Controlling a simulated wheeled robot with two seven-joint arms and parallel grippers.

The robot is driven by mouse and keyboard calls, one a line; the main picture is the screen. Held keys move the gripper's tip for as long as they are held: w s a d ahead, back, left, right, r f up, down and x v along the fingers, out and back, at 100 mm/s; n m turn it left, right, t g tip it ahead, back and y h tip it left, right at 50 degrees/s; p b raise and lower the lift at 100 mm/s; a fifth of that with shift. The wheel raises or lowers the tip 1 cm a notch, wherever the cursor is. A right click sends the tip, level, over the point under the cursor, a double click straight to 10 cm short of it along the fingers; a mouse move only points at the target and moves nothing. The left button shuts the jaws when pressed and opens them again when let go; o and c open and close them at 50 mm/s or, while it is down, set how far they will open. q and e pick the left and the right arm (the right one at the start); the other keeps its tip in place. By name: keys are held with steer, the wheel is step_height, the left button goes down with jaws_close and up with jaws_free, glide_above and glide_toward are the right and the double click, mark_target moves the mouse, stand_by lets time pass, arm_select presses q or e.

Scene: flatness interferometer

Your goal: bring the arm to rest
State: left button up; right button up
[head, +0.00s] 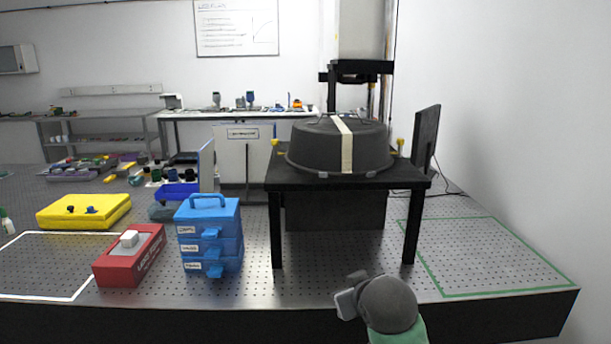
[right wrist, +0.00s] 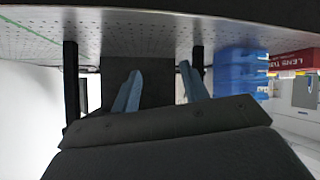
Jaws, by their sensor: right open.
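My right arm (head: 390,305) comes in at the bottom of the head view, a grey rounded link with a green part, in front of the bench's front edge. My right gripper (right wrist: 160,88) shows in the right wrist view with its two blue fingers apart and nothing between them. In that upside-down view, the fingers point toward the black stand, with its legs seen beyond them. In the head view the fingertips cannot be made out. My left gripper is not in view.
A black stand (head: 275,225) holds a dark round tub (head: 310,150) with a pale strap. Left of it are a blue drawer box (head: 222,218), a red box (head: 150,262) and a yellow case (head: 65,212). The green-outlined area (head: 490,255) at right is clear.

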steer(key=s+d+f+m+g, duration=0.1)
steer(key=s+d+f+g, duration=0.2)
steer(key=s+f, duration=0.65)
steer(key=s+d+f+m+g, duration=0.1)
steer(key=s+d+f+g, duration=0.15)
steer(key=s+f, duration=0.75)
steer(key=s+f+g, duration=0.3)
steer(key=s+f, duration=1.2)
steer(key=shift+d+m+g+h, duration=0.15)
steer(key=shift+m+g+h, duration=0.15)
steer(key=shift+g, duration=0.05)
